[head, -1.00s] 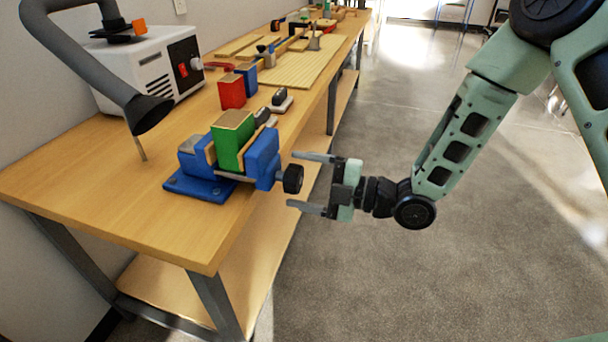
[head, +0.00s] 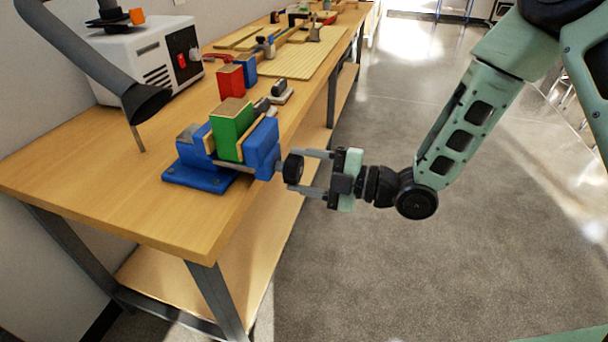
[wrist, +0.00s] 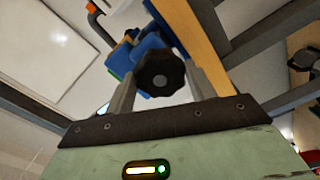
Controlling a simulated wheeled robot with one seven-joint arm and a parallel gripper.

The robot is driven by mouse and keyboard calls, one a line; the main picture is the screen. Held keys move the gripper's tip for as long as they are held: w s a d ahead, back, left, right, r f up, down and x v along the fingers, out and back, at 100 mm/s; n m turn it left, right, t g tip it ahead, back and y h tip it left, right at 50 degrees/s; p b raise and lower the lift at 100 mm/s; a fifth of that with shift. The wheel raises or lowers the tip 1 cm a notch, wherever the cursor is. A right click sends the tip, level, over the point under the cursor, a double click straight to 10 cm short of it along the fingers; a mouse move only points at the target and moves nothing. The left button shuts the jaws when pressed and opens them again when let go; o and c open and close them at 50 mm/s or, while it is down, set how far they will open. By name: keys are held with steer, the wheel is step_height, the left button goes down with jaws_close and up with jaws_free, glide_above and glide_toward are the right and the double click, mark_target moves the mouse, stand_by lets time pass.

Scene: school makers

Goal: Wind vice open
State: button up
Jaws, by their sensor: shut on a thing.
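A blue vice (head: 262,148) stands at the bench's near right edge, its moving jaw facing my arm. A green block (head: 231,132) sits upright between its jaws. The vice's black knob (head: 293,169) sticks out past the bench edge. My gripper (head: 304,172) is shut on the knob, one finger on each side of it. In the wrist view the black knob (wrist: 160,75) is between the two grey fingers, with the blue vice (wrist: 147,48) behind it, partly hidden.
The wooden bench (head: 100,190) carries a white machine (head: 150,62) with a grey hose, a red block (head: 231,82), a blue block (head: 247,68) and a slatted board (head: 290,62). Open floor (head: 400,270) lies to the right of the bench.

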steer(key=n+b, duration=0.2)
steer(key=b, duration=0.1)
steer(key=shift+f, duration=0.2)
steer(key=shift+r+n+b, duration=0.15)
steer(key=shift+n+b, duration=0.3)
steer(key=shift+n, duration=0.15)
steer(key=shift+n+b, duration=0.3)
steer(key=shift+b, duration=0.4)
steer(key=n+b, duration=0.2)
steer(key=b, duration=0.2)
steer(key=shift+n+b, duration=0.8)
steer(key=shift+b, duration=0.05)
